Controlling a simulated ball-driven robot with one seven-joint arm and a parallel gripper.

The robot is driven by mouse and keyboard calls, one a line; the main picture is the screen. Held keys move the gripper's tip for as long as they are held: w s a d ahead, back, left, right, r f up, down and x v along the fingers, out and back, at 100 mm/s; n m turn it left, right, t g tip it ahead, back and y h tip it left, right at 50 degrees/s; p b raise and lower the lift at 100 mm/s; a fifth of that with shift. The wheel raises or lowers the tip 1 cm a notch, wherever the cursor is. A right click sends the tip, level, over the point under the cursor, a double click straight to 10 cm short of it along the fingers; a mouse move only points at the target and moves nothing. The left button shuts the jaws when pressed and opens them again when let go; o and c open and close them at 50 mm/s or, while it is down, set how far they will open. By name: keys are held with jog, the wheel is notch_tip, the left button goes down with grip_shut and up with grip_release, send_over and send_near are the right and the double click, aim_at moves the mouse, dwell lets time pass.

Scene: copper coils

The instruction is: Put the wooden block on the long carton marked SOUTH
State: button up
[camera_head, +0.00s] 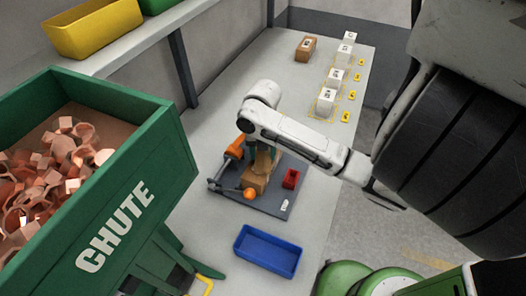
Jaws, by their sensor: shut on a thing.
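My gripper (252,150) points down over the dark grey board on the table. It is shut on a tan wooden block (258,179), which shows just below and right of the fingers. The block is partly hidden by my arm, and I cannot tell whether it touches the board. At the far end of the table stand a brown carton (306,48) and several white boxes, one of them a white box (325,98) nearest me. Their labels are too small to read, so I cannot tell which is marked SOUTH.
A blue tray (268,250) lies nearer. A green CHUTE bin (130,200) of copper pieces stands left. Yellow tags (346,122) line the table's right side.

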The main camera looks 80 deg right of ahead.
aim_at(263, 155)
jog(key=o, duration=1)
jog(key=shift+f, duration=0.15)
jog(key=shift+o, duration=0.2)
notch_tip(263, 155, up, 12)
